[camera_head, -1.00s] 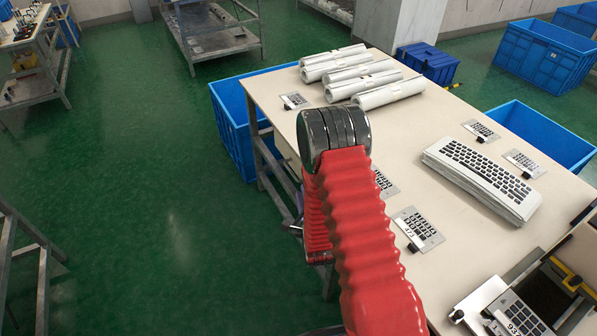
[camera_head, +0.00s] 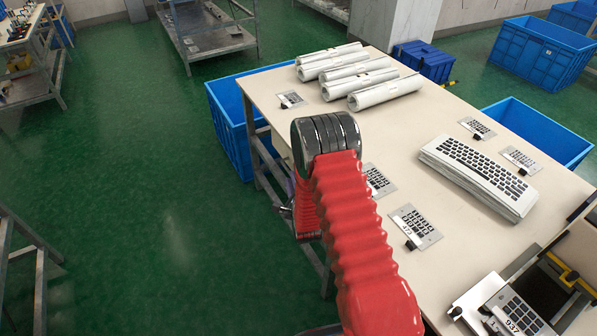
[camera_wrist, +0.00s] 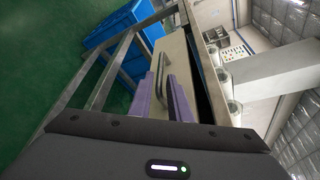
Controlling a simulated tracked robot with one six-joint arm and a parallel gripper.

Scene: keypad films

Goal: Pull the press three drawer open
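A pale drawer front (camera_wrist: 174,48) with a dark bar handle (camera_wrist: 157,75) shows in the wrist view, under the edge of the worktable. My gripper (camera_wrist: 162,88) has two purple fingers spread apart, one on each side of the handle in the picture. Whether the fingers touch the handle, I cannot tell. In the head view my red-sleeved arm reaches down beside the left side of the table (camera_head: 420,140). It hides most of the drawer side, and the gripper is mostly hidden there. No label on the drawer is readable.
The table carries rolled films (camera_head: 387,93), a stack of keypad sheets (camera_head: 477,177) and several small keypads. A blue crate (camera_head: 232,135) stands on the floor by the table's far left end. The table's metal legs are close to my arm.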

